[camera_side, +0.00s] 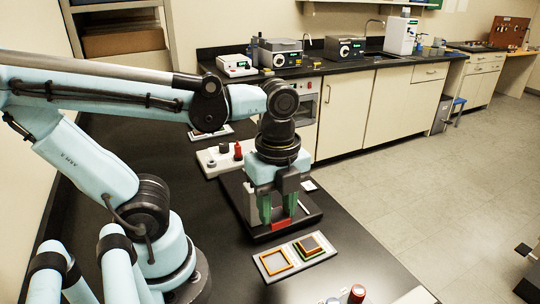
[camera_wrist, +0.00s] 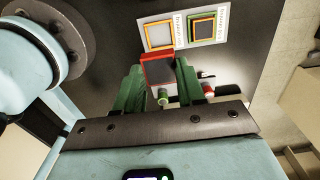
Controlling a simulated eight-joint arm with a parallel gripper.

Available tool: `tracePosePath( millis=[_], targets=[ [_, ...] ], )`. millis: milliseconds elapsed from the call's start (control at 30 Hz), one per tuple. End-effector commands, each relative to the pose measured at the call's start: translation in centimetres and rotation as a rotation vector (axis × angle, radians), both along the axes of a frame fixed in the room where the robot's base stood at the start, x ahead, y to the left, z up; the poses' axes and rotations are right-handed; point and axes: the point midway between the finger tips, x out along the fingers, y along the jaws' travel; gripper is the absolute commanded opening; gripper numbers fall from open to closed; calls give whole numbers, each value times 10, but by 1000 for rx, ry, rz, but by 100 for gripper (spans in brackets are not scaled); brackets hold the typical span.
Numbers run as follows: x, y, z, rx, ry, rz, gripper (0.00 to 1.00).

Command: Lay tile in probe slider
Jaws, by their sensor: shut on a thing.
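My gripper (camera_side: 279,214) hangs low over the black base of the machine (camera_side: 311,219) in the side view. Its two green fingers are shut on a red-edged dark square piece, which shows as a red bar (camera_side: 282,225) between the fingertips. The wrist view shows this red-edged piece (camera_wrist: 158,70) between the green fingers of my gripper (camera_wrist: 159,78). Whether it touches the base, or sits in the probe slider, I cannot tell. My gripper hides the middle of the machine.
A labelled white card (camera_side: 297,254) lies in front of the base. It has an empty orange frame (camera_side: 274,262) and a dark square in orange and green frames (camera_side: 311,243). A white stand with dark and red cylinders (camera_side: 211,167) is behind. Red and grey bottles (camera_side: 356,293) stand at the front.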

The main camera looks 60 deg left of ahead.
Motion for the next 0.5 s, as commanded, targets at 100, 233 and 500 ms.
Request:
tracePosePath(
  millis=[100,233,500],
  targets=[
    [0,0,30,0,0,0,0],
    [0,0,65,0,0,0,0],
    [0,0,129,0,0,0,0]
  ],
)
